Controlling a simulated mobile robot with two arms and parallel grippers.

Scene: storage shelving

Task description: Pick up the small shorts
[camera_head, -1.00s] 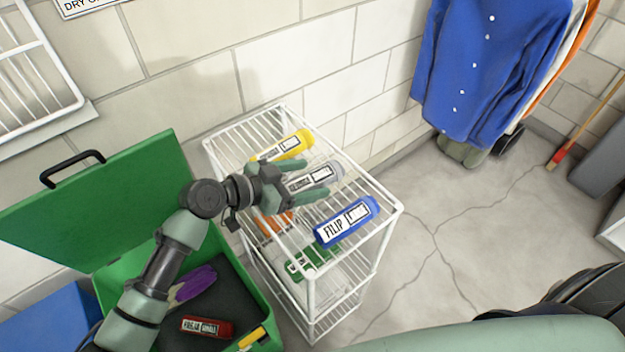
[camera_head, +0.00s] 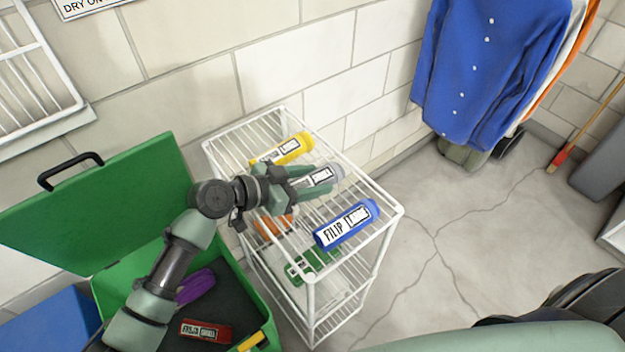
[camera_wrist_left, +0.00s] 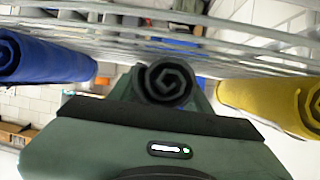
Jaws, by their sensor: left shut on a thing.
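Rolled garments with name labels lie on the top of a white wire rack (camera_head: 392,207): a yellow roll (camera_head: 290,149) at the back, a grey roll (camera_head: 330,174) in the middle and a blue roll (camera_head: 345,228) labelled FILIP in front. The size print is too small to read, so I cannot tell which is the small shorts. My left gripper (camera_head: 300,182) is shut on the grey roll, a finger along each side. In the left wrist view the grey roll's spiral end (camera_wrist_left: 168,82) sits between the fingers, with the blue roll (camera_wrist_left: 45,62) and yellow roll (camera_wrist_left: 265,100) on either side. My right gripper is not in view.
An open green box (camera_head: 262,300) stands left of the rack, holding a red roll (camera_head: 205,331), a purple item (camera_head: 196,286) and a yellow item. Green and orange items lie on lower rack levels. A blue shirt (camera_head: 485,70) hangs at the right. The floor right of the rack is clear.

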